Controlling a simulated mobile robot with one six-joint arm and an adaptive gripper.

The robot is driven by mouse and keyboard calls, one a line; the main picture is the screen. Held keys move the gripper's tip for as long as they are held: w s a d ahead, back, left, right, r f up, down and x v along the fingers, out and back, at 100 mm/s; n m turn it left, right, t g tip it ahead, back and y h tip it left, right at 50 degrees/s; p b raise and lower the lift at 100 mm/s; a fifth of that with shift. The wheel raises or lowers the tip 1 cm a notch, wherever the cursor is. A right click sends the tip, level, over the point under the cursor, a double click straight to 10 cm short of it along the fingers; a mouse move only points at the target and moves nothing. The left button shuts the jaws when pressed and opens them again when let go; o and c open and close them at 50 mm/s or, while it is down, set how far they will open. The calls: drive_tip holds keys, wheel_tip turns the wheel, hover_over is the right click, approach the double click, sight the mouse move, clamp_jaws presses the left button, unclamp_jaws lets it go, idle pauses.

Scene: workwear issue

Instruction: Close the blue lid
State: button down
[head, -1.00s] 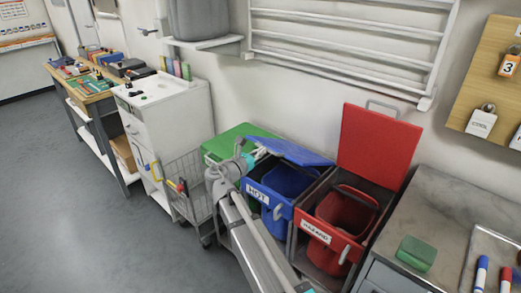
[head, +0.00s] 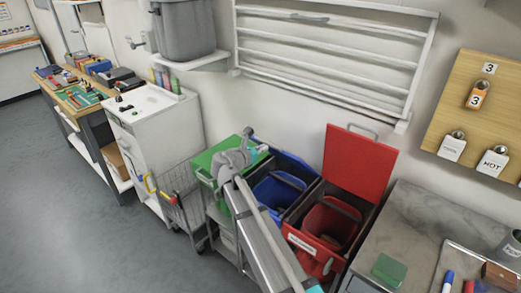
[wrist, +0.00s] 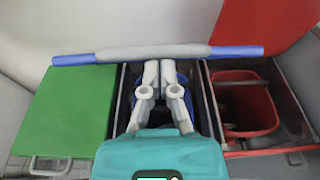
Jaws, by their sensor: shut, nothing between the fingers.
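The blue lid (head: 289,162) stands raised at the back of the blue bin (head: 277,190), between the green lid and the red bin. In the wrist view the blue lid (wrist: 85,59) shows nearly edge-on as a thin bar with a grey middle part. The lid is not down on the bin; its exact angle is hard to tell. My gripper (wrist: 160,70) is shut and empty, its fingertips just below the grey part in the picture; contact is unclear. In the head view my wrist hides the fingers and part of the lid.
The green lid (head: 215,155) lies flat at left. The red lid (head: 358,165) stands open over the red bin (head: 325,235) at right. A wire cart (head: 180,195) is at left, and a grey counter (head: 425,220) at right. A white wall rack (head: 330,50) hangs above.

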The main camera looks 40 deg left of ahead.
drive_tip(key=shift+w+a+r+p, duration=0.1)
drive_tip(key=shift+w+r+p, duration=0.2)
drive_tip(key=shift+r, duration=0.2)
drive_tip(key=shift+w+a+r+p, duration=0.1)
drive_tip(key=shift+w+r+p, duration=0.05)
drive_tip(key=shift+r+p, duration=0.3)
drive_tip(key=shift+w, duration=0.1)
drive_tip(key=f+p+v, duration=0.1)
drive_tip(key=v, duration=1.2)
drive_tip(key=shift+d, duration=0.1)
idle(0.5)
